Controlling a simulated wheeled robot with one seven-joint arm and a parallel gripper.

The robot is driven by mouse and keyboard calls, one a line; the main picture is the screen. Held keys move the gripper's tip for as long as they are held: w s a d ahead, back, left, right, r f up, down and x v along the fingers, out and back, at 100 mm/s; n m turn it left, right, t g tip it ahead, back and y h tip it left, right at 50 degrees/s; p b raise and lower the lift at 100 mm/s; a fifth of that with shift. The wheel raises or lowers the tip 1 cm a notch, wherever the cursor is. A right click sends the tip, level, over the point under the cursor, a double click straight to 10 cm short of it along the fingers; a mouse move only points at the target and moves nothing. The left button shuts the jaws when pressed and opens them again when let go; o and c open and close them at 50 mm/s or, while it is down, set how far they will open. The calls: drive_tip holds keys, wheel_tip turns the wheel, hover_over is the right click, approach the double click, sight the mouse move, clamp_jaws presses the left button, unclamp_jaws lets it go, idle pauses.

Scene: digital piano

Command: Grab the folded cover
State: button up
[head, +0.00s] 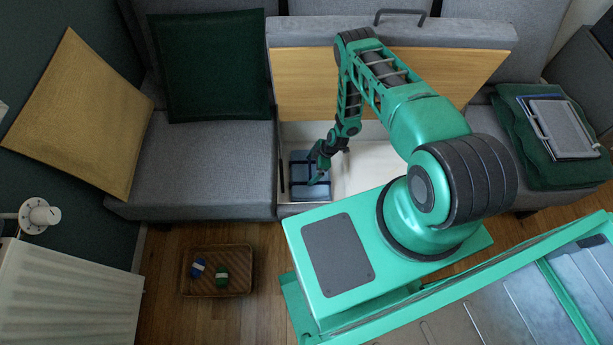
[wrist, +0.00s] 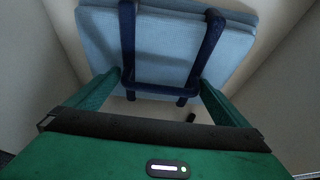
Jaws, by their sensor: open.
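The folded cover (head: 300,191) is a light blue folded bundle with dark blue straps. It lies at the left end of the open storage box under the sofa seat. In the wrist view the cover (wrist: 165,45) fills the upper middle, with a dark strap loop (wrist: 160,88) at its near edge. My gripper (head: 318,178) is down in the box at the cover's right side. In the wrist view my gripper (wrist: 158,82) is open, its green fingers on either side of the strap loop. I cannot tell whether they touch it. My arm hides part of the box.
The white box (head: 368,176) has walls close around the cover. Its raised seat lid (head: 300,85) stands behind. Grey seats flank it, with a dark green cushion (head: 215,65) left and a green folded blanket (head: 560,172) right. A wicker tray (head: 240,258) sits on the floor.

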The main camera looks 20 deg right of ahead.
drive_tip(key=shift+w, duration=0.1)
drive_tip(key=c, duration=1.5)
drive_tip(key=shift+r, duration=0.1)
